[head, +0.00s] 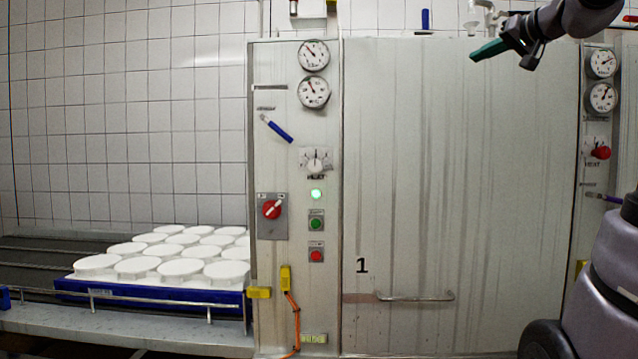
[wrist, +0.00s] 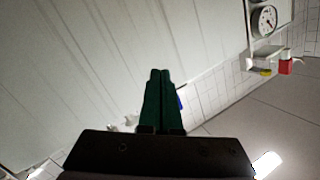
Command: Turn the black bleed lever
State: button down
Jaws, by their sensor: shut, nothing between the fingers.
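I cannot make out a black lever for certain in either view. A blue lever (head: 276,128) sits tilted on the left control panel below two gauges. An upright blue handle (head: 425,19) stands above the cabinet's top edge, and a blue piece shows beside my fingers in the wrist view (wrist: 181,101). My gripper (head: 474,56) is at the upper right of the head view, in front of the cabinet's top, pointing left. Its green fingers (wrist: 159,72) are shut and empty, apart from any handle as far as I can see.
The tall cabinet door (head: 460,180) has a horizontal handle (head: 415,297). White moulds (head: 180,268) stand on a blue tray (head: 150,293) at left. A second panel with gauges (head: 601,97) and a red knob (head: 602,153) is at right. White fittings (head: 482,18) rise above the cabinet.

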jog(key=s+a+f+g+h, duration=0.1)
jog(key=s+a+f+g, duration=0.2)
jog(key=f, duration=0.7)
jog(key=s+a+f+m+g+h, duration=0.1)
jog(key=s+a+f+g, duration=0.1)
jog(key=s+a+f, duration=0.5)
jog(key=s+a+f+m+g+h, duration=0.1)
jog(key=s+a+f+g, duration=0.2)
jog(key=s+f, duration=0.5)
notch_tip(320, 180, down, 6)
jog(key=shift+s+a+g, duration=0.2)
jog(key=shift+a+g, duration=0.1)
jog(key=shift+a, duration=0.6)
jog(key=c, duration=0.8)
grip_release()
jog(key=shift+s+d+f+m+h, duration=0.1)
jog(key=shift+s+f+m+h, duration=0.05)
jog(key=shift+s+f, duration=0.35)
jog(key=shift+s+d+f+m+h, duration=0.15)
jog(key=shift+s+f, duration=0.1)
jog(key=shift+f, duration=0.35)
jog(key=shift+o, duration=0.2)
jog(key=shift+a, duration=0.1)
